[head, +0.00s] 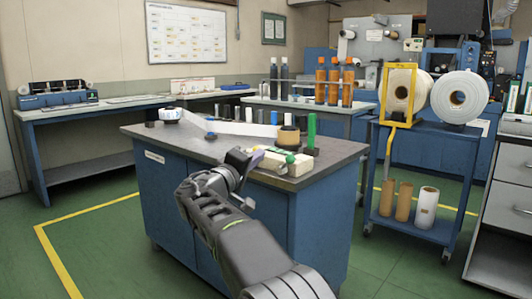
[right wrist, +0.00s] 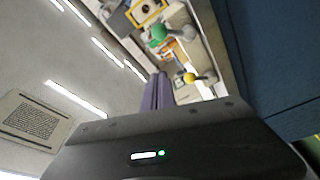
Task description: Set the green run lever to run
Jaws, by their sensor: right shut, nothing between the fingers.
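A pale rewinder box (head: 292,180) sits on the near right corner of the grey worktop. The green ball knob of the run lever (head: 290,158) stands at its front face; in the right wrist view the green knob (right wrist: 158,35) is beyond my fingers. A yellow ball knob (right wrist: 190,77) shows nearer in that view. My right gripper (head: 240,158) is shut and empty, just left of the box at the worktop's front edge. Its purple fingers show in the right wrist view (right wrist: 159,88), apart from the green knob. My left gripper is not in view.
The worktop (head: 180,135) holds a white web strip (head: 235,127), a brown roll (head: 289,136) and a green upright cylinder (head: 311,130) behind the box. A blue cart (head: 420,145) with large white rolls stands to the right. The worktop's left front is clear.

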